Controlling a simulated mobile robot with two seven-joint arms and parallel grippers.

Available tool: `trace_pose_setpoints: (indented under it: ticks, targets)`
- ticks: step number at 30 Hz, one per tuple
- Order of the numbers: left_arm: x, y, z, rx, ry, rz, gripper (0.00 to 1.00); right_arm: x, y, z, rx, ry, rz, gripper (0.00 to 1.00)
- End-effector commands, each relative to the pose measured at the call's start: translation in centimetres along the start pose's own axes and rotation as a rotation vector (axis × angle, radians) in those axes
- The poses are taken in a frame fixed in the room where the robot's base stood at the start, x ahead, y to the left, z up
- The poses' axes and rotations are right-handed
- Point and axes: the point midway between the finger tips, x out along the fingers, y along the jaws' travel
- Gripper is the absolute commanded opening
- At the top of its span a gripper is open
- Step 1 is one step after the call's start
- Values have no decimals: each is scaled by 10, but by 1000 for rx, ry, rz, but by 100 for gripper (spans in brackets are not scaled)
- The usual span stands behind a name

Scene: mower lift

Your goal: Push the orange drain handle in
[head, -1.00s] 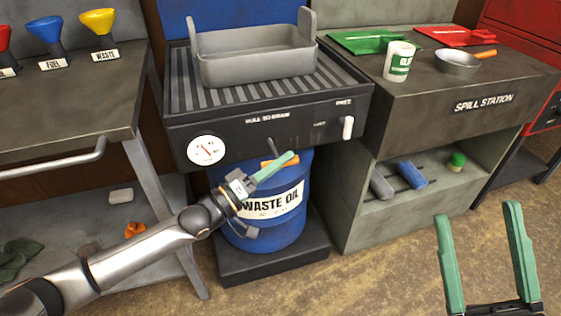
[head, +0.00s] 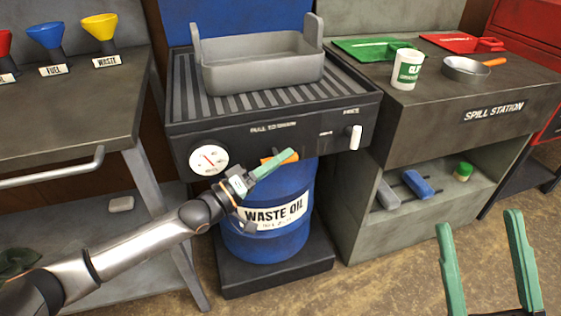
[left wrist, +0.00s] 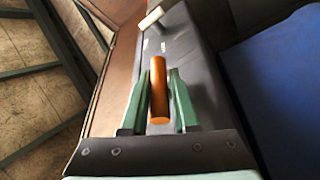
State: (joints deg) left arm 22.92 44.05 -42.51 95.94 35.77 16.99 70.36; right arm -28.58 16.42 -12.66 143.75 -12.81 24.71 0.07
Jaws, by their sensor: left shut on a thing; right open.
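The orange drain handle (head: 287,156) sits at the lower front edge of the dark drain bench (head: 270,128), under the "pull to drain" label. My left gripper (head: 268,168) is shut on the handle, and its green fingers partly cover it in the head view. In the left wrist view the handle (left wrist: 158,92) lies between the two green fingers, close to the dark panel. No stem shows between handle and panel in the head view. My right gripper (head: 478,224) is open and empty at the lower right, away from the bench.
A blue waste oil drum (head: 262,240) stands on a dark base (head: 275,277) below the handle. A grey pan (head: 262,70) rests on the slatted top. Floor at the right is open.

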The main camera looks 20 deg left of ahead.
Motion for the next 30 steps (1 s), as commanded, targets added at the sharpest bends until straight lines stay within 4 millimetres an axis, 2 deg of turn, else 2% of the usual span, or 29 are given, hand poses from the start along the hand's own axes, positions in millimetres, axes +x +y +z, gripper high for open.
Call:
trace_pose_setpoints:
  ticks: [1, 2, 9, 22, 26, 30]
  targets:
    - [1, 0, -8, 8, 12, -3, 0, 0, 0, 0, 0, 1, -1, 69]
    - [1, 0, -8, 8, 12, -3, 29, 0, 0, 0, 0, 1, -2, 69]
    - [1, 0, -6, 6, 9, -3, 56, 0, 0, -1, 1, 2, -2, 69]
    - [-4, -1, -4, 3, 6, -5, 57, 1, 0, -2, 0, 3, -2, 69]
    - [-20, 0, -4, 3, 5, -7, 57, 5, 2, -5, -4, 4, -3, 69]
    - [-48, 0, -4, 3, 3, -10, 57, 9, 4, -10, -13, 7, -6, 69]
